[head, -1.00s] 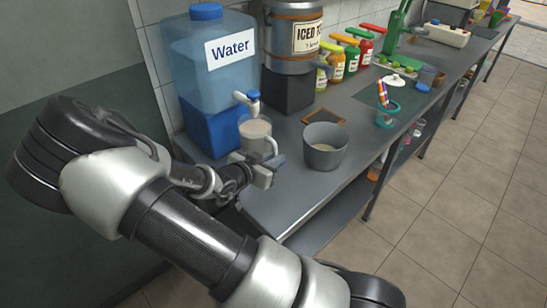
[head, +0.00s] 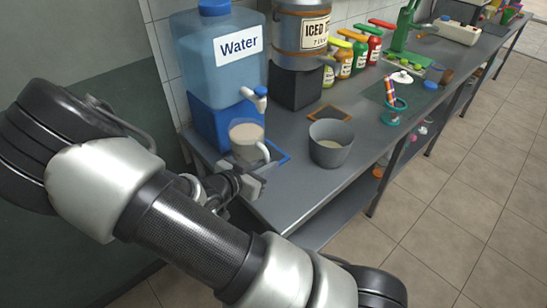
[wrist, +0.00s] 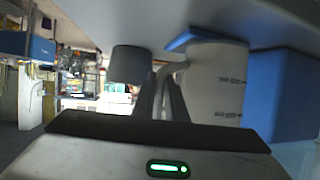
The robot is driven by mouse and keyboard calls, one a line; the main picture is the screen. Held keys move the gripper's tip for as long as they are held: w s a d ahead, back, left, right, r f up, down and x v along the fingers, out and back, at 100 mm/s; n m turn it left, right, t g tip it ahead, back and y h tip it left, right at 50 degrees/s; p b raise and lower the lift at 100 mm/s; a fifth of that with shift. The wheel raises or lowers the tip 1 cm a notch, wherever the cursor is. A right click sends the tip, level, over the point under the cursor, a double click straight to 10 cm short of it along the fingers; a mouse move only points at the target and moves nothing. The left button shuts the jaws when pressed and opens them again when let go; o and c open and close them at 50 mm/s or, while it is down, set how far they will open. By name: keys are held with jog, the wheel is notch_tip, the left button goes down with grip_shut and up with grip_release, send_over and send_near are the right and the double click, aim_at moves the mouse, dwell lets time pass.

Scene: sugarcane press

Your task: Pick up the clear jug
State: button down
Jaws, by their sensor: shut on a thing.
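The clear jug (head: 246,143) holds a pale beige content and stands upright in front of the blue water dispenser, near its tap. My gripper (head: 250,186) is at the jug's front side, low down by the handle. In the wrist view, which is upside down, my fingers (wrist: 164,100) are shut on the handle of the jug (wrist: 215,85). The lower part of the jug is partly hidden in the head view.
The water dispenser (head: 217,62) on its blue stand is close behind the jug. A grey pot (head: 330,143) stands to the right, with an iced tea dispenser (head: 301,35) behind. Sauce bottles (head: 358,53) line the wall. The counter's front edge is near my gripper.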

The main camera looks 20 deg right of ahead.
jog(key=s+a, duration=0.6)
jog(key=a, duration=0.2)
jog(key=shift+a+p, duration=0.4)
jog(key=shift+p, duration=0.05)
jog(key=shift+r, duration=0.1)
